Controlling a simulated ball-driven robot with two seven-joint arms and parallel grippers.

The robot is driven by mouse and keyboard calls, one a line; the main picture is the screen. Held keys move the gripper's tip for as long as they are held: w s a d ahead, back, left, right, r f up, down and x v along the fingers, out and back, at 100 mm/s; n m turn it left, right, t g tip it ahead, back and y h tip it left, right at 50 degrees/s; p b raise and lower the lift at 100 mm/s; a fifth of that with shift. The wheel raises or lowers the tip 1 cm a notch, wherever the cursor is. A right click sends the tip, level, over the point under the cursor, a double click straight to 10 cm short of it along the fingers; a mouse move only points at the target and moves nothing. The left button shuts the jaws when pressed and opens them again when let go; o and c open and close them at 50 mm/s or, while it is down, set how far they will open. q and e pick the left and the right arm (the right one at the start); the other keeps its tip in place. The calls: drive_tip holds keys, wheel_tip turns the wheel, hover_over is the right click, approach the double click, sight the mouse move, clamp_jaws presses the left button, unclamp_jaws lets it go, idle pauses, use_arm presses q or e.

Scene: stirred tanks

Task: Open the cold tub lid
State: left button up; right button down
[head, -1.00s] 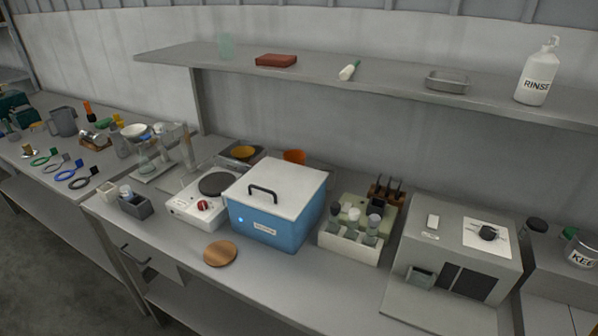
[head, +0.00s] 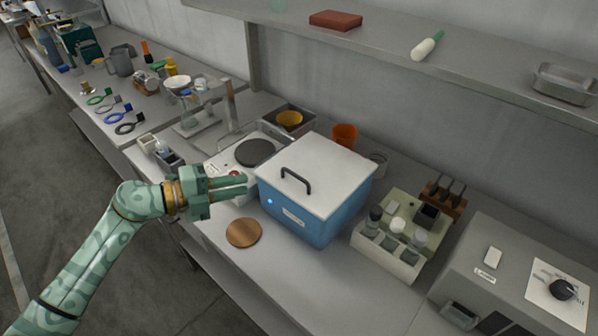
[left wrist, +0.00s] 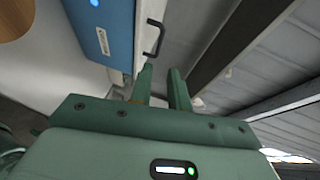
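The cold tub (head: 318,222) is a blue box with a white lid (head: 322,168) lying shut on top. A black bar handle (head: 296,180) stands on the lid near its front left. My left gripper (head: 246,185) is just left of the tub, near lid height, with its fingers pointing toward the handle. In the left wrist view my left gripper (left wrist: 160,74) is open and empty, with a gap between its fingers. The handle (left wrist: 154,40) shows just beyond the fingertips, apart from them, and the blue tub wall (left wrist: 103,22) is above left. My right gripper is not in view.
A hotplate (head: 254,152) stands behind my left gripper. A round wooden disc (head: 243,233) lies in front of the tub. A bottle rack (head: 388,250) and a grey machine (head: 500,285) stand to the right. A shelf (head: 470,75) runs above the back of the bench.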

sight(292, 175)
use_arm(q)
drive_tip(key=b+x, duration=0.1)
drive_tip(key=x, duration=1.3)
drive_tip(key=shift+w+f, duration=0.1)
drive_tip(key=shift+w, duration=0.05)
drive_tip(key=shift+c, duration=0.4)
clamp_jaws()
